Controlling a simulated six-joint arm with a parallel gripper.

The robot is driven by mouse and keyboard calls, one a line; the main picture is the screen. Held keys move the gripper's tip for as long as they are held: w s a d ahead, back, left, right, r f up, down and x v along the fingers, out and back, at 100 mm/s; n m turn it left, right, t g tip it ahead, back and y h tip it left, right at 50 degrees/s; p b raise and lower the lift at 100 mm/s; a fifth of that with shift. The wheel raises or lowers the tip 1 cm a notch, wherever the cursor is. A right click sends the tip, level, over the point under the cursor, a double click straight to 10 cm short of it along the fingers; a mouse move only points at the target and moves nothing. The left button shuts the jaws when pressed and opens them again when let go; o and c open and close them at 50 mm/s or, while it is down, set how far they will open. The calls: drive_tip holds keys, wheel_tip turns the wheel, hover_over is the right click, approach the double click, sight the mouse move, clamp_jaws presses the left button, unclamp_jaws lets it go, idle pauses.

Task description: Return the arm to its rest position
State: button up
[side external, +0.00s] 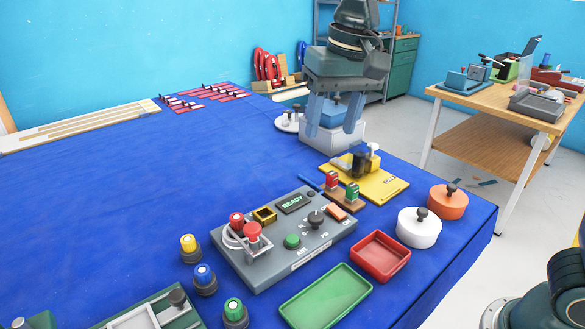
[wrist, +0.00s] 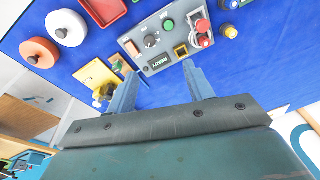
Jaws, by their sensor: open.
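My gripper (side external: 332,125) is at the back of the blue table in the side view, pointing down with its two blue fingers apart. Nothing shows between the fingers. Behind and below them stands a pale block (side external: 345,134) with a blue top; I cannot tell how high the fingertips are above the table. In the wrist view my gripper (wrist: 159,78) is also open and empty, with the grey control panel (wrist: 165,42) beyond the fingertips. The panel (side external: 268,250) has a READY display (side external: 292,203), a red knob and a green button.
A yellow base (side external: 385,183) with a dark clamp stands in front of my gripper. White (side external: 418,236) and orange (side external: 450,206) round lidded pots, a red tray (side external: 381,272) and a green tray (side external: 322,306) sit nearer. The blue cloth left of the panel is largely clear.

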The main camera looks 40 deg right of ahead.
drive_tip(key=s+d+f+n+t, duration=0.1)
drive_tip(key=s+d+f+t, duration=0.1)
drive_tip(key=s+d, duration=0.4)
drive_tip(key=s+d+f+n+t, duration=0.1)
drive_tip(key=s+d+f, duration=0.3)
drive_tip(key=s, duration=1)
drive_tip(key=d+n, duration=0.1)
drive_tip(key=d, duration=0.1)
drive_tip(key=shift+d+f+t+h, duration=0.25)
drive_tip(key=shift+d+t+h, duration=0.05)
drive_tip(key=shift+d+t, duration=0.1)
